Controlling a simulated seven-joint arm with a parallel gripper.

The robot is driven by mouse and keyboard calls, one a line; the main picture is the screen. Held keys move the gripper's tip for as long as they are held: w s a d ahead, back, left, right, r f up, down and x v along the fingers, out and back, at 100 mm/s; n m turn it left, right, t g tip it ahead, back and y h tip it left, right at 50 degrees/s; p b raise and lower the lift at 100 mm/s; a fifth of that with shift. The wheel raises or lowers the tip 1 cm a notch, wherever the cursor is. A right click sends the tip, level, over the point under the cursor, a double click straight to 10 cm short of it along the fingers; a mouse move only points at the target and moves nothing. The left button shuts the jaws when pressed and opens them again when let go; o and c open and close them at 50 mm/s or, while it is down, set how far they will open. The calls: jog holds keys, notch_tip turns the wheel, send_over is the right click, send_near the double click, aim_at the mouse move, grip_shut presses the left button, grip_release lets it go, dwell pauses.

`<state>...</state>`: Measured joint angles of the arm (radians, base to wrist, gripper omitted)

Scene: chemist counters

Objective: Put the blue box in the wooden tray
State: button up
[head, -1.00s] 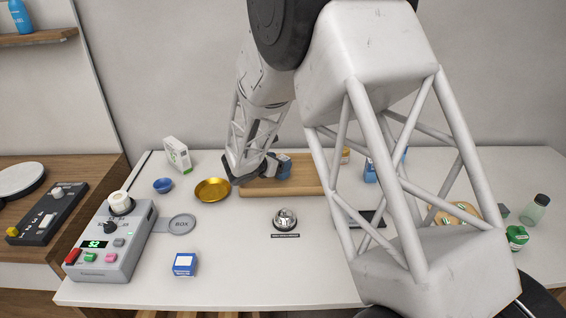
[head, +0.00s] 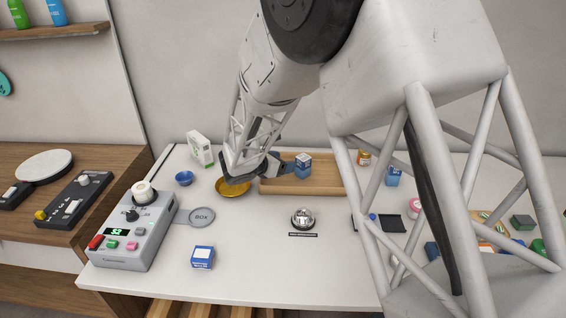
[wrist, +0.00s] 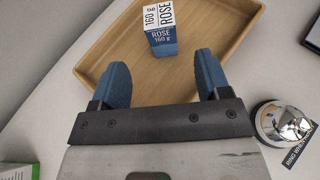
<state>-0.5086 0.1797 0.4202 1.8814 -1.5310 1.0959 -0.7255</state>
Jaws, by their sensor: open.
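In the wrist view the box (wrist: 163,42), with "ROSE 160 g" lettering, stands on the floor of the tray (wrist: 110,73). My gripper (head: 284,168) is to the left of the box, over the tray's left end. In the wrist view my gripper (wrist: 162,65) is open and empty, its two blue fingers apart, with the box just beyond the fingertips.
Another blue and white box (head: 203,257) lies on the counter in front. A gold bowl (head: 232,187) is left of the tray, and a silver bell (head: 302,218) stands in front of it. A white and green carton (head: 200,149) is at the back left.

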dwell(0.6)
jog(key=s+d+r+m+g+y, duration=0.1)
jog(key=s+d+r+m+g, duration=0.2)
jog(key=s+d+r+m, duration=0.55)
jog(key=s+d+r+m+g+y, duration=0.1)
jog(key=s+d+r+m+g, duration=0.35)
jog(key=s+d, duration=0.65)
jog(key=s+d+r+m+y, duration=0.1)
jog(key=s+d+m+y, duration=0.1)
jog(key=s+m, duration=0.5)
jog(key=s+d+r+m+y, duration=0.2)
jog(key=s+m+y, duration=0.3)
jog(key=s, duration=1.2)
jog(key=shift+s+m+y, duration=0.3)
jog(key=shift+s+m, duration=0.1)
jog(key=shift+m, duration=0.7)
